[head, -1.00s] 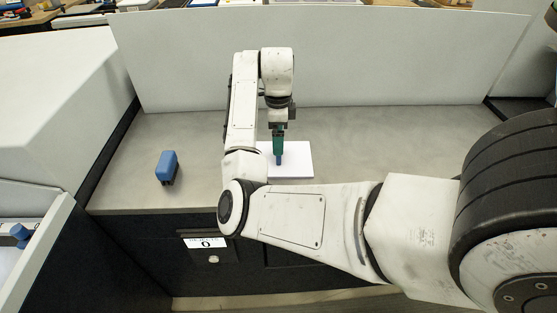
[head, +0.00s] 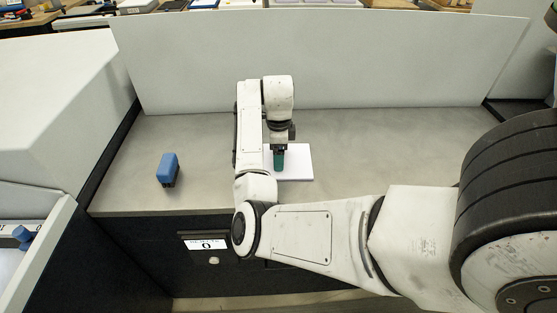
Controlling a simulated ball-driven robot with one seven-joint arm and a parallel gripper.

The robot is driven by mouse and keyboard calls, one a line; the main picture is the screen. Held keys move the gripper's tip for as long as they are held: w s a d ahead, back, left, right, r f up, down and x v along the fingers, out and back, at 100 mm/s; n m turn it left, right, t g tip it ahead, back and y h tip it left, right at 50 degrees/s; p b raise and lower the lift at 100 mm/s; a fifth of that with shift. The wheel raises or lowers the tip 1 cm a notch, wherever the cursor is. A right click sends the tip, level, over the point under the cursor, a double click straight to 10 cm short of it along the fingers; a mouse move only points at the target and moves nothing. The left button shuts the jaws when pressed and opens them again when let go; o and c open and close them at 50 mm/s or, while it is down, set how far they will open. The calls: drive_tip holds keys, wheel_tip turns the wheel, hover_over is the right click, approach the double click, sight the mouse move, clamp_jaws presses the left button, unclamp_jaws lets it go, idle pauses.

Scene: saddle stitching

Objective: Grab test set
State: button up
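A white stack of paper (head: 300,164), which may be the test set, lies flat on the grey worktop. My gripper (head: 279,170) points down over the left part of the stack, with its green part showing. Its fingertips are hidden or too small to make out, so I cannot tell whether it is open or shut, or whether it touches the stack. Part of the stack's left side is hidden behind my gripper and arm.
A blue block-like device (head: 167,168) stands on the worktop (head: 400,150) to the left. A white back panel (head: 380,60) rises behind. A counter label reading 0 (head: 206,246) is on the dark front. An open white tray (head: 40,255) is at lower left. The worktop's right side is clear.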

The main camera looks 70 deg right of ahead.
drive_tip(key=c, duration=0.8)
